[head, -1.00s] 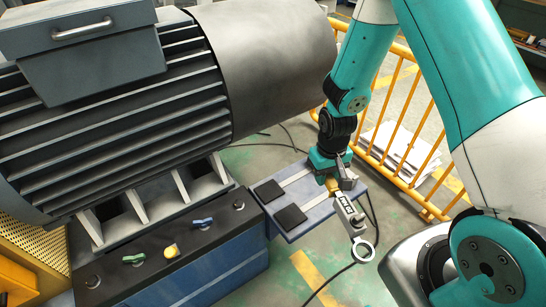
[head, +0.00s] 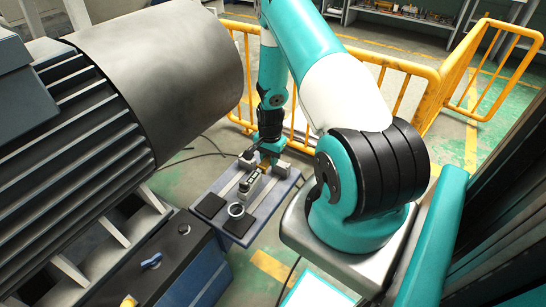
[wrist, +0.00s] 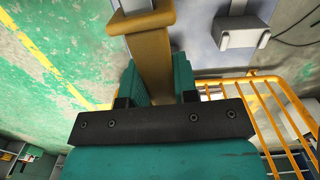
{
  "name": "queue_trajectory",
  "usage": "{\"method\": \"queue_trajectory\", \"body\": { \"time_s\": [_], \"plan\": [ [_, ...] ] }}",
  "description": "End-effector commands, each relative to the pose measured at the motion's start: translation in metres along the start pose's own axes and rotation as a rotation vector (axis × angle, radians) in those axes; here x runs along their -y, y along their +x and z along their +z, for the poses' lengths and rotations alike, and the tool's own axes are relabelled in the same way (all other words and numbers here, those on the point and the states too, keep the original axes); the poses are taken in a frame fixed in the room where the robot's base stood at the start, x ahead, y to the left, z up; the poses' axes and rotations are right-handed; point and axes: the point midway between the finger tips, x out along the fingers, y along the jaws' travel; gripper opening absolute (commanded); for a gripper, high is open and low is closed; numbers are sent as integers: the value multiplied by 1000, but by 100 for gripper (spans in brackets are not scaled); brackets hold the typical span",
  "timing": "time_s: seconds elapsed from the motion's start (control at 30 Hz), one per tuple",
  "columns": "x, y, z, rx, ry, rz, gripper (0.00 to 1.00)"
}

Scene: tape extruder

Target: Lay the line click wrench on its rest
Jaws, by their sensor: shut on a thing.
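The line click wrench (head: 250,188) has a grey, labelled body with a ring (head: 236,210) at its near end and a brass-coloured grip. My gripper (head: 266,158) is shut on the grip at the far end. In the wrist view the brass grip (wrist: 154,60) runs between my teal fingers (wrist: 158,85). The wrench lies over the grey-blue shelf (head: 238,227), with its ring toward the near edge. I cannot tell whether it touches the shelf. Black pads (head: 210,205) and pale strips lie on the shelf. A grey block (wrist: 242,38) shows in the wrist view; I cannot tell which part is the rest.
A large grey motor (head: 160,70) stands close on the left of the shelf. A blue-sided bench with a dark top (head: 170,245) carries small coloured knobs. Yellow railings (head: 400,72) stand behind my arm.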

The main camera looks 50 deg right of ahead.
Motion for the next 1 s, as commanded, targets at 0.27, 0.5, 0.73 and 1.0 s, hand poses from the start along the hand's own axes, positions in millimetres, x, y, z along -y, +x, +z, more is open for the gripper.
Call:
{"method": "queue_trajectory", "body": {
  "time_s": [0.27,0.5,0.73,1.0],
  "plan": [
    [-8,4,-11,2,72,-3,0],
    [-8,4,-12,4,71,-4,0],
    [-8,16,-13,6,69,-3,0],
    [-8,42,-13,6,69,-3,0]
  ]
}}
